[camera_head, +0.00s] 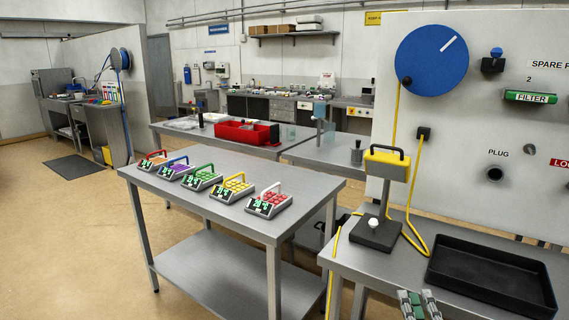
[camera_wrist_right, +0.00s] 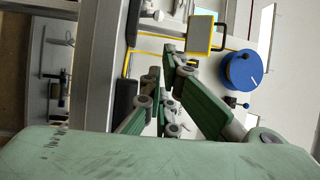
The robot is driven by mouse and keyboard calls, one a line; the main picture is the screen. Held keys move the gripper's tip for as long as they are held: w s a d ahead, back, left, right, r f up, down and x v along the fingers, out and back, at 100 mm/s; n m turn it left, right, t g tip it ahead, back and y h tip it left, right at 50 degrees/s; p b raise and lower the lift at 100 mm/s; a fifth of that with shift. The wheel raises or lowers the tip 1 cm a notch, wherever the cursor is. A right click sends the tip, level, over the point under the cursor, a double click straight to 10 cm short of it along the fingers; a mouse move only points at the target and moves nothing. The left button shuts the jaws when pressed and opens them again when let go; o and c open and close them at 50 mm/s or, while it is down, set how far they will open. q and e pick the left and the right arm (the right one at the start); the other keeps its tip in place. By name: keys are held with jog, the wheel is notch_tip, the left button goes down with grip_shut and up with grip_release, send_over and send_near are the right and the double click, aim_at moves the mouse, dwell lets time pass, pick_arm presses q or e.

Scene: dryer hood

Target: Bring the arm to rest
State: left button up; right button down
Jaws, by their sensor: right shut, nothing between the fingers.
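My right gripper (camera_head: 420,304) shows only at the bottom edge of the head view, in front of the workbench (camera_head: 380,272) and left of the black tray (camera_head: 490,270). In the right wrist view its green-and-grey fingers (camera_wrist_right: 162,112) reach forward. It is shut with nothing between the fingers and touches no object that I can see. Most of the right arm is out of the head view. My left gripper is in neither view.
A yellow-topped dryer hood (camera_head: 387,163) stands on the bench, with a yellow cable beside it. A panel (camera_head: 480,110) with a blue dial (camera_head: 432,60) rises behind. A table (camera_head: 235,215) with several coloured-handled devices stands left. Open floor (camera_head: 60,240) lies further left.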

jog(key=s+a+f+n+g+y, duration=0.1)
jog(key=a+f+n+g, duration=0.15)
jog(key=f, duration=0.85)
jog(key=a+f+n+g+y, duration=0.1)
jog(key=a+f+n+g, duration=0.15)
jog(key=f, duration=0.85)
jog(key=s+a+f+n+g+y, duration=0.1)
jog(key=s+f+n+g, duration=0.2)
jog(key=f, duration=0.5)
jog(key=s+a+f+n+g, duration=0.1)
jog(key=s+a+f+n, duration=0.1)
jog(key=s+f, duration=0.55)
jog(key=s+f+n+g, duration=0.5)
jog(key=s+f+n, duration=0.1)
jog(key=s+f, duration=1.2)
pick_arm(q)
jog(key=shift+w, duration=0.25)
pick_arm(e)
jog(key=s+d+f+n+g, duration=0.1)
jog(key=s+f+n+g, duration=0.1)
jog(key=s, duration=0.7)
jog(key=s+d+f+n+g, duration=0.1)
jog(key=s+f, duration=0.3)
jog(key=s, duration=0.6)
jog(key=shift+s+d+f+n+g+h, duration=0.25)
jog(key=shift+n+g, duration=0.35)
jog(key=shift+n, duration=0.3)
